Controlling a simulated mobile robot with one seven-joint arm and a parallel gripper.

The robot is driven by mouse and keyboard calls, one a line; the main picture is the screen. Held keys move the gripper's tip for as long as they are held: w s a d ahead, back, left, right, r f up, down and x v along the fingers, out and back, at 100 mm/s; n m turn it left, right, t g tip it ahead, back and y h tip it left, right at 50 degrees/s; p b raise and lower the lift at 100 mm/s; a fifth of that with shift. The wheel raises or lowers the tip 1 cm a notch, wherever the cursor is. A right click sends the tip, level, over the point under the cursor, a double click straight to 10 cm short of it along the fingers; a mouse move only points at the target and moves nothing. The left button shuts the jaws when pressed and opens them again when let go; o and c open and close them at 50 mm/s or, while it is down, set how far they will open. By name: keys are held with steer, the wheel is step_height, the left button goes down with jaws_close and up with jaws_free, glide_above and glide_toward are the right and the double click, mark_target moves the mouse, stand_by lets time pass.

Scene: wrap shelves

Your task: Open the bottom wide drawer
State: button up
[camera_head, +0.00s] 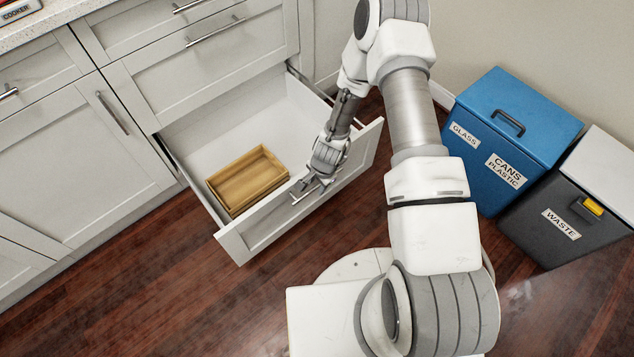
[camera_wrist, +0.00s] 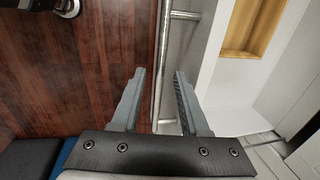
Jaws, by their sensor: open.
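The bottom wide drawer (camera_head: 245,245) is pulled well out of the white cabinet. Its inside shows, with a wooden tray (camera_head: 249,178) lying in it. The tray also shows in part in the wrist view (camera_wrist: 248,28). My gripper (camera_head: 306,186) is at the drawer's front panel, by its bar handle (camera_head: 301,197). In the wrist view my gripper (camera_wrist: 160,100) has its two fingers apart, with the metal handle (camera_wrist: 163,70) running between them. The fingers do not look closed on the handle; whether one touches it I cannot tell.
A blue bin (camera_head: 508,135) and a dark waste bin (camera_head: 570,210) stand to the right of the drawer. Closed drawers (camera_head: 205,60) are above it. Dark wooden floor (camera_head: 150,290) is clear in front of the cabinet.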

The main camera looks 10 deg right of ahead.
step_height(320, 180, up, 17)
steer(key=s+d+p, duration=0.2)
steer(key=s+p, duration=0.1)
steer(key=p, duration=0.2)
steer(key=shift+w, duration=0.1)
stand_by(0.3)
step_height(320, 180, up, 22)
steer(key=n+t, duration=0.2)
steer(key=n, duration=0.3)
steer(key=s+d+r+n+t+h, duration=0.1)
steer(key=s+d+r+n, duration=0.2)
steer(key=s+r, duration=0.55)
steer(key=s+d+r+n+t, duration=0.1)
steer(key=s+d+r+n, duration=0.2)
steer(key=s+r, duration=0.5)
step_height(320, 180, up, 17)
steer(key=p, duration=1.6)
steer(key=shift+d+r, duration=0.15)
steer(key=shift+r, duration=0.05)
